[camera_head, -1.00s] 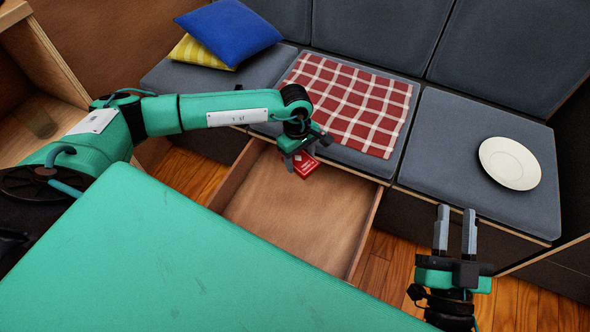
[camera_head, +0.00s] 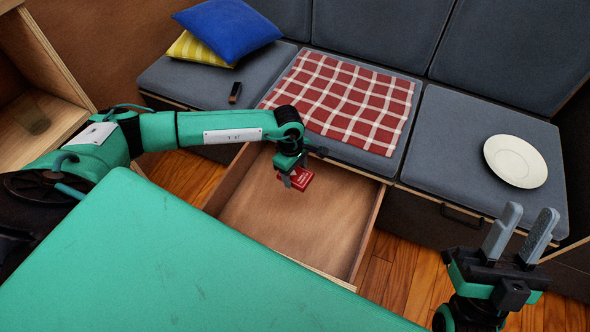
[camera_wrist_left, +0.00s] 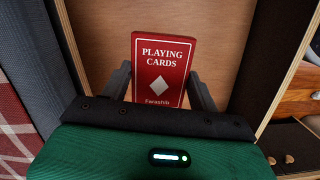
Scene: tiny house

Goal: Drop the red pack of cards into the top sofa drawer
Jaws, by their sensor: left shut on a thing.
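The red pack of cards (camera_head: 299,178) is held in my left gripper (camera_head: 294,180), over the open top sofa drawer (camera_head: 290,229). In the left wrist view the pack (camera_wrist_left: 162,68) shows its "PLAYING CARDS" face between the two fingers (camera_wrist_left: 160,88), with the wooden drawer bottom (camera_wrist_left: 225,45) behind it. The drawer is pulled out from under the sofa and looks empty. My right gripper (camera_head: 518,236) is open and empty, in front of the sofa at the lower right.
A checked red cloth (camera_head: 345,98) lies on the middle seat, and a white plate (camera_head: 515,161) on the right seat. Blue (camera_head: 229,30) and yellow (camera_head: 201,48) pillows and a small dark object (camera_head: 235,92) are on the left seat. My green body top fills the lower left.

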